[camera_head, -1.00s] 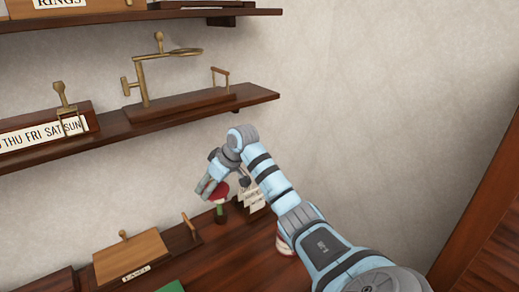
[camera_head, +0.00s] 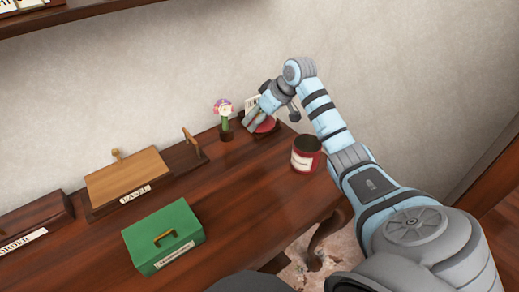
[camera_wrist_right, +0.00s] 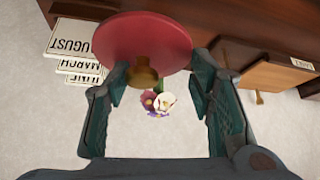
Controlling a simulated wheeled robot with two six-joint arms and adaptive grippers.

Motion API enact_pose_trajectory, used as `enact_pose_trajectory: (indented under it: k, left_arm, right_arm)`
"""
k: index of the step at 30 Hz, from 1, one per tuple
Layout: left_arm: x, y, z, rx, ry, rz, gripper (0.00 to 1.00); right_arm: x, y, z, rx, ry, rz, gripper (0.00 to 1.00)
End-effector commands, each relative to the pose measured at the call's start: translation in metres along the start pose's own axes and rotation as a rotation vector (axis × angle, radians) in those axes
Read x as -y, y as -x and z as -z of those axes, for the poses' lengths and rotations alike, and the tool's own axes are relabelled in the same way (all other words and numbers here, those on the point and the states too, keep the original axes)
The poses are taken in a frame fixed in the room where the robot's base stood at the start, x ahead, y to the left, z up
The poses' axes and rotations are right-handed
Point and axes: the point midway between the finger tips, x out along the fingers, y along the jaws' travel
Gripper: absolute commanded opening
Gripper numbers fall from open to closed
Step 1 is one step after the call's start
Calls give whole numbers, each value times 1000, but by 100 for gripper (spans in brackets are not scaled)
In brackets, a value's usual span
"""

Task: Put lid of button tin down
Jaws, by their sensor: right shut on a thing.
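The red lid (camera_head: 266,126) is held by my right gripper (camera_head: 254,118) near the back of the desk, just right of a small potted flower. In the right wrist view the lid (camera_wrist_right: 130,38) is a red disc with a brass-coloured knob (camera_wrist_right: 145,73) between the fingers of my right gripper (camera_wrist_right: 160,76). I cannot tell whether the lid touches the desk. The button tin (camera_head: 303,161), dark red with a pale label, stands upright at the desk's right end, with its dark top uncovered. My left gripper is out of view.
A green box (camera_head: 165,225) and an easel board (camera_head: 125,180) are to the left. The desk (camera_head: 240,190) is clear between green box and tin.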

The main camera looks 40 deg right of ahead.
Motion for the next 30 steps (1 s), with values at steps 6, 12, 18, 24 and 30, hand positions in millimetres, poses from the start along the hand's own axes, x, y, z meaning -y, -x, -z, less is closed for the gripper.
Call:
enact_pose_trajectory:
  k: [6, 12, 18, 24, 30]
  left_arm:
    - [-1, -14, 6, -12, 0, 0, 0]
    - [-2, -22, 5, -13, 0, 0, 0]
    - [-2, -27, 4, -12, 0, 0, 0]
    - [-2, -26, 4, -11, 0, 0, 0]
    - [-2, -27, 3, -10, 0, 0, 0]
  right_arm:
    - [0, -53, -35, 1, -2, 0, 28]
    - [0, -84, -56, 3, -4, 0, 28]
    - [0, -106, -70, 0, -2, -1, 28]
    - [0, -105, -69, 0, -2, -2, 28]
    - [-1, -107, -70, -1, -2, -2, 65]
